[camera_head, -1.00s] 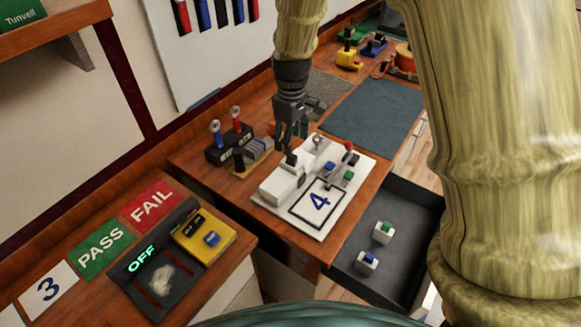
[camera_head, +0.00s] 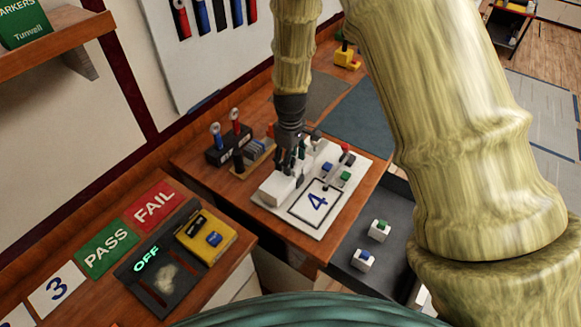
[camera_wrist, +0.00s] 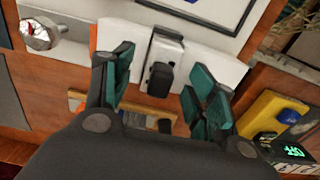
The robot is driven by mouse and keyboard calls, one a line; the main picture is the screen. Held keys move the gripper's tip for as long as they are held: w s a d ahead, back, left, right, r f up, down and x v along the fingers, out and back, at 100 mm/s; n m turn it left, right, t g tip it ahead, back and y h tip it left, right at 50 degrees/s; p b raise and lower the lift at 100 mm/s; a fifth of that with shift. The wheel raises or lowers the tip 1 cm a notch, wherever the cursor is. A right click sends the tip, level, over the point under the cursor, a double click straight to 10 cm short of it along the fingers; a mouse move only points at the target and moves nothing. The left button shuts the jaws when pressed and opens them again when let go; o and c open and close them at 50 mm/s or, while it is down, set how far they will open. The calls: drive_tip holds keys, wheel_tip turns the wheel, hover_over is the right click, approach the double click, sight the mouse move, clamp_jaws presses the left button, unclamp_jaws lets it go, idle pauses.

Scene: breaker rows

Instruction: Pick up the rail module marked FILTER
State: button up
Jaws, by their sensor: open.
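A white panel (camera_head: 340,208) marked 4 lies on the wooden bench, with a row of white rail modules (camera_head: 276,189) along its left edge. My gripper (camera_head: 291,166) points down over this row. In the wrist view my gripper (camera_wrist: 163,66) is open, with teal finger pads on either side of a narrow module (camera_wrist: 167,48) that has a black toggle. White modules or blocks flank it. I cannot tell whether the fingers touch anything. No FILTER marking is readable in either view.
A dark stand (camera_head: 226,150) with red and blue handled tools is left of the panel. An open grey drawer (camera_head: 345,258) holds two small switch blocks. A yellow box (camera_head: 205,236) sits on the nearer bench. A blue mat (camera_head: 358,115) lies behind.

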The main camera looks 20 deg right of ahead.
drive_tip(key=shift+f, duration=0.35)
drive_tip(key=c, duration=1.2)
drive_tip(key=shift+o, duration=0.2)
drive_tip(key=shift+r, duration=0.1)
